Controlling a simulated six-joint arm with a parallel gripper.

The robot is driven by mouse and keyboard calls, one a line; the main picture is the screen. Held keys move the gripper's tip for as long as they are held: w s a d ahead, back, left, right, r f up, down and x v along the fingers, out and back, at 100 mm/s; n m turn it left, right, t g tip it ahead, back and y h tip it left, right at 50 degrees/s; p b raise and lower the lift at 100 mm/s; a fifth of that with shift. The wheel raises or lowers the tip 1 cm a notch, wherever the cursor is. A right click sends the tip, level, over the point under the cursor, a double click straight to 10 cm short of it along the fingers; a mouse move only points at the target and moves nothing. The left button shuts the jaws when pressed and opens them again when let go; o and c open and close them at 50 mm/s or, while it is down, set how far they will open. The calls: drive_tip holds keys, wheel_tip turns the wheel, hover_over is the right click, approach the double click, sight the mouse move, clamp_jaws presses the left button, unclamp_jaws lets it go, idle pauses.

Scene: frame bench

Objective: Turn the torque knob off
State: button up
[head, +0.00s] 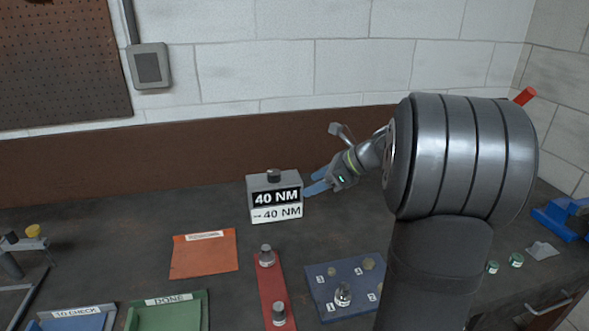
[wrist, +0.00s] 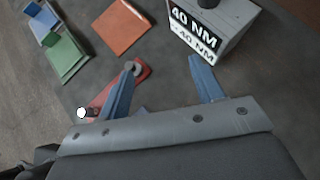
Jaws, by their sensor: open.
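The torque box (head: 274,197) is a grey block on the bench. Its front reads "40 NM" on a black panel, with "40 NM" again on a white label below. The dark torque knob (head: 273,175) sits on top of the box. In the wrist view the box (wrist: 232,42) is at the upper right, and the knob (wrist: 208,3) is cut by the top edge. My gripper (head: 312,187) is just right of the box in the head view, apart from the knob. Its blue fingers (wrist: 166,75) are spread with nothing between them.
A red strip (head: 268,288) with metal sockets lies in front of the box. An orange sheet (head: 203,254), a green "DONE" tray (head: 170,300), a blue tray (head: 80,312) and a blue numbered mat (head: 322,291) lie around it. A brown board (head: 150,176) runs behind.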

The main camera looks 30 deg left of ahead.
sight(276, 173)
drive_tip(key=w+a+m+t+y, duration=0.2)
drive_tip(key=w+a+y, duration=0.15)
drive_tip(key=w, duration=0.35)
drive_tip(key=x, duration=1.6)
drive_tip(key=shift+f, duration=0.35)
drive_tip(key=shift+c, duration=0.4)
drive_tip(key=c, duration=0.9)
drive_tip(key=shift+g, duration=0.3)
